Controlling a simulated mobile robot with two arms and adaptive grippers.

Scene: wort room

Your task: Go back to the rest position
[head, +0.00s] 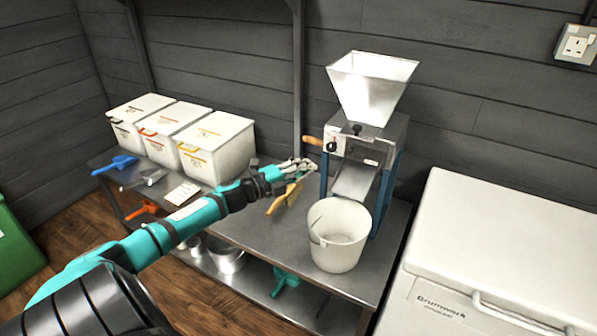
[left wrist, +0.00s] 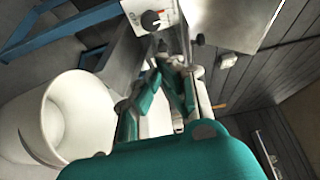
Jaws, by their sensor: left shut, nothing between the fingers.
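My left arm reaches in from the left over the metal bench (head: 262,232). My left gripper (head: 303,166) is shut and empty, just left of the grain mill (head: 367,145) in the head view. Its closed fingers also show in the left wrist view (left wrist: 176,70). My right gripper is not in view.
A white bucket (head: 340,250) stands in front of the mill's chute. Three white lidded bins (head: 218,150), a blue scoop (head: 115,165) and a card (head: 182,193) are on the bench's left. A white chest (head: 500,240) stands right.

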